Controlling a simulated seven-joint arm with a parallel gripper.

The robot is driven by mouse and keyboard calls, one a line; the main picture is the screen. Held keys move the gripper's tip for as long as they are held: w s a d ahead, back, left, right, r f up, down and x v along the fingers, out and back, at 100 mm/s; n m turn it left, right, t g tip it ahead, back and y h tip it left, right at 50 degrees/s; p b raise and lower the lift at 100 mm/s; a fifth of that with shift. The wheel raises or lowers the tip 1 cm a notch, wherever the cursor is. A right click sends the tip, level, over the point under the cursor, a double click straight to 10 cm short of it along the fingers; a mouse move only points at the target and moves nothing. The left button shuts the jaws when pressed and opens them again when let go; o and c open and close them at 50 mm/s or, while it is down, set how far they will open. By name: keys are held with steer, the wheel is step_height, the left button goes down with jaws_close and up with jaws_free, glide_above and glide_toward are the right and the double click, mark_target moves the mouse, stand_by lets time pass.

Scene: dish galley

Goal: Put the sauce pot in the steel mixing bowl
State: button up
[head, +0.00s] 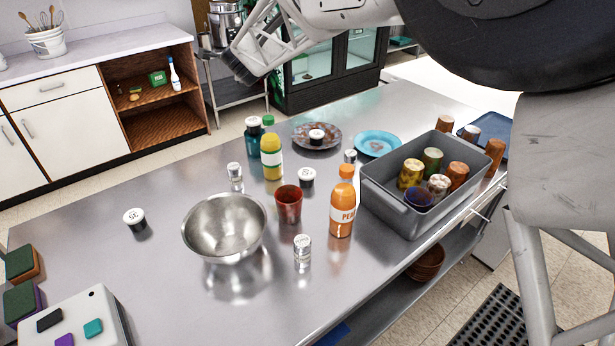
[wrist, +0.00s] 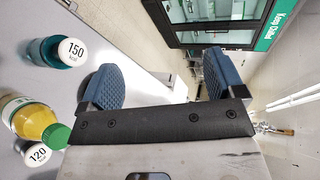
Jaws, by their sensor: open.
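The steel mixing bowl (head: 224,228) stands upright and looks empty near the middle of the steel table in the head view. I cannot tell which is the sauce pot. My gripper (head: 238,68) is high beyond the table's back edge, away from bowl and pots. In the wrist view its blue finger pads (wrist: 160,82) are wide apart with nothing between them.
A red cup (head: 289,204), a shaker (head: 303,250) and an orange bottle (head: 342,212) stand right of the bowl. A yellow bottle (head: 271,157) and teal bottle (head: 253,138) stand behind it. A grey bin (head: 396,213) of jars is at right.

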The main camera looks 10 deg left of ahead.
steer(key=f+n+g+y, duration=0.1)
steer(key=n+g, duration=0.1)
steer(key=n, duration=0.3)
steer(key=n+g+h, duration=0.7)
steer(key=n+g, duration=0.3)
steer(key=n, duration=1)
glide_above(307, 173)
step_height(307, 173, down, 5)
step_height(307, 173, down, 18)
steer(key=shift+w+r, duration=0.1)
steer(key=shift+w, duration=0.05)
steer(key=shift+f, duration=1.3)
steer(key=shift+f, duration=0.1)
steer(key=shift+f, duration=2.5)
